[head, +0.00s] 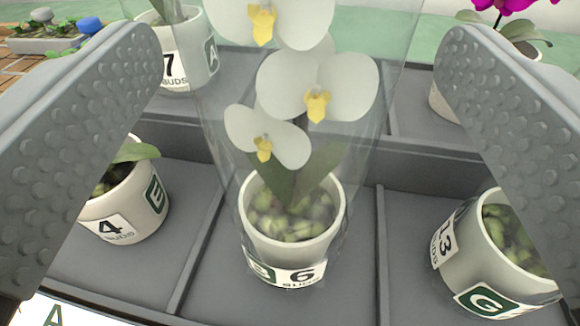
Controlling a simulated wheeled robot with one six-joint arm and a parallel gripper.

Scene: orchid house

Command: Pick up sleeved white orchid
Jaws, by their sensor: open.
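The sleeved white orchid (293,240) stands upright in a white pot in the middle of the head view. A clear sleeve surrounds it, and its label reads 6. It has several white blooms with yellow centres, and its top is cut off by the frame edge. My gripper (297,110) is open, with one grey, studded finger on the left and one on the right. The orchid shows between the fingers, and neither finger appears to touch it. The pot sits in a front compartment of the grey divided tray (210,235).
Pot 4 (125,205) stands left and pot 13 (490,255) right, each partly behind a finger. Behind are pot 7 (185,50) and a magenta-flowered pot (440,105). Low dividers separate the compartments. A planter (45,42) is at the far left.

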